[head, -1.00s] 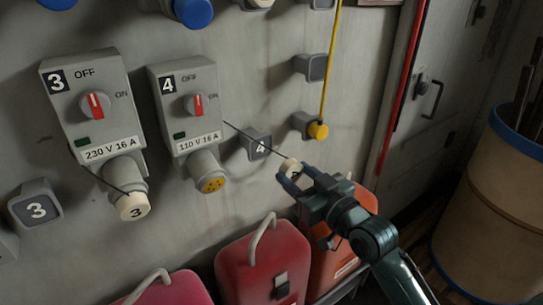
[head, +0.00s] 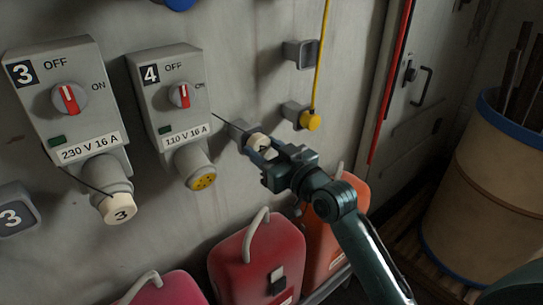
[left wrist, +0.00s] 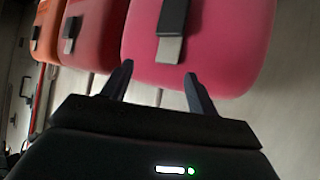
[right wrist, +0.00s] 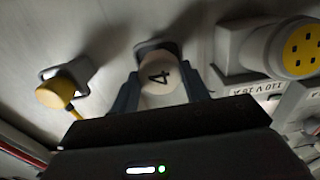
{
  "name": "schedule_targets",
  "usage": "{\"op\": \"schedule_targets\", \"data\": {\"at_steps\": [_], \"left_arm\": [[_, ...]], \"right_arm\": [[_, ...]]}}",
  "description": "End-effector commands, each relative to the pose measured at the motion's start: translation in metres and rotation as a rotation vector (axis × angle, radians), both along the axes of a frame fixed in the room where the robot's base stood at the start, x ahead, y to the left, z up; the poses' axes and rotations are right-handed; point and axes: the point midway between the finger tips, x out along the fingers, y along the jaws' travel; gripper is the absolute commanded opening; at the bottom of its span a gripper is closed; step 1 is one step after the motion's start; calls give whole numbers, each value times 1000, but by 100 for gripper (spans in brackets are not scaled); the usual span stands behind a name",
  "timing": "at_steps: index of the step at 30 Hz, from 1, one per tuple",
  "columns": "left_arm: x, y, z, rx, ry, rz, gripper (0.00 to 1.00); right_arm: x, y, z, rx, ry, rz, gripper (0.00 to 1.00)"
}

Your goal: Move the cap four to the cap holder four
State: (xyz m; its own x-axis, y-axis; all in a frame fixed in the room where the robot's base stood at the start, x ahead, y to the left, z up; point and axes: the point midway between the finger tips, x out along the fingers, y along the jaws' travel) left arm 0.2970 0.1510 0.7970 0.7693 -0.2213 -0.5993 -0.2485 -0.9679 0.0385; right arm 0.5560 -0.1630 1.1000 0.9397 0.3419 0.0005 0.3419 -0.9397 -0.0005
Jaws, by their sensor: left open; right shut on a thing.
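My right gripper (head: 262,152) is shut on cap four (right wrist: 160,78), a cream round cap marked 4. The cap (head: 258,142) is at the front of cap holder four (head: 238,130), a grey block on the wall; whether it is seated cannot be told. In the right wrist view the holder (right wrist: 156,46) shows behind the cap, partly hidden. A thin dark cord runs from the unit 4 box (head: 172,100) to the cap. The yellow socket (head: 203,182) below that box is uncovered. My left gripper (left wrist: 157,82) is open and empty, facing a pink case (left wrist: 200,45).
Unit 3 (head: 68,105) with its capped socket (head: 119,206) stands left. A yellow cap (head: 310,120) sits in a holder to the right. Red case (head: 255,265) and orange case (head: 330,225) stand below. A barrel (head: 490,190) is at the right.

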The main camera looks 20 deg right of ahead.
Motion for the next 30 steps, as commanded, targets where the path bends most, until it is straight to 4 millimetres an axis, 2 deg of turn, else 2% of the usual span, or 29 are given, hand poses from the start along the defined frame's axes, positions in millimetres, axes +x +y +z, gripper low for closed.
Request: {"op": "schedule_targets", "data": {"at_steps": [30], "left_arm": [[4,0,6,2,-9,-5,59]], "right_arm": [[4,1,1,0,1,0,9]]}}
